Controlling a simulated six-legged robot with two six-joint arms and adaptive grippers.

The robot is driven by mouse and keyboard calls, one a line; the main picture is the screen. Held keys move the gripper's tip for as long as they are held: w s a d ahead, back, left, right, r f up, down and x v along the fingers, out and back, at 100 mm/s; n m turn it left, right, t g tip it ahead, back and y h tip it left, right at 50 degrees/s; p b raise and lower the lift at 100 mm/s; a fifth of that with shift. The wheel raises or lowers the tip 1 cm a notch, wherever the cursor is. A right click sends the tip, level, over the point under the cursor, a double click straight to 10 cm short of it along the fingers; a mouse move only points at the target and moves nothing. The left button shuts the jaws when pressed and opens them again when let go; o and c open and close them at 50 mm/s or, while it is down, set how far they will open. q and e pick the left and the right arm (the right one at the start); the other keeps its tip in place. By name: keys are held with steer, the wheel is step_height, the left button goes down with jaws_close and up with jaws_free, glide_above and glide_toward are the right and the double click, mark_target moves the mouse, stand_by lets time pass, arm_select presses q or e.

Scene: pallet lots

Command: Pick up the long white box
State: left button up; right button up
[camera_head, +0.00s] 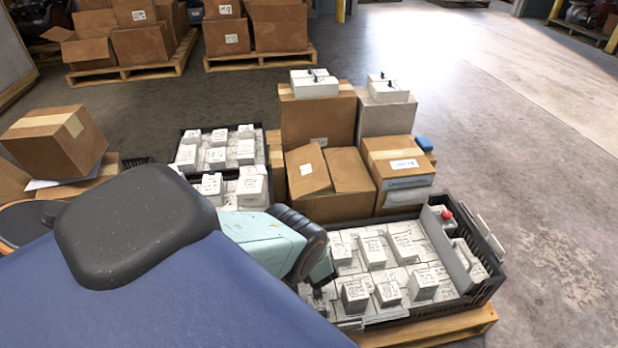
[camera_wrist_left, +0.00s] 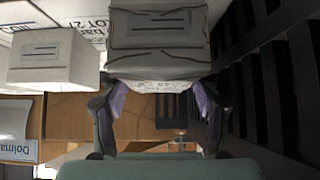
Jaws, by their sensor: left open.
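A black crate (camera_head: 490,285) at the right of the head view holds many small white boxes with dark writing, such as one white box (camera_head: 388,292). A long pale panel-like piece (camera_head: 448,252) stands near its right end. I cannot tell which item is the long white box. My left gripper is at the crate's near left corner, largely hidden by my arm in the head view. In the left wrist view my left gripper (camera_wrist_left: 157,105) is open, with a white box (camera_wrist_left: 157,64) ahead between its fingertips. Contact is not clear. My right gripper is not in view.
The crate's dark ribbed wall (camera_wrist_left: 258,75) is close on the right in the wrist view. Another white box (camera_wrist_left: 52,57) stands left. Brown cartons (camera_head: 318,120) stack behind the crate, and a second black crate (camera_head: 222,133) is further left. Open floor (camera_head: 540,170) lies right.

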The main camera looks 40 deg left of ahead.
arm_select(q)
steer(key=shift+w, duration=0.1)
steer(key=c, duration=1.1)
steer(key=shift+o, duration=0.2)
steer(key=shift+r, duration=0.1)
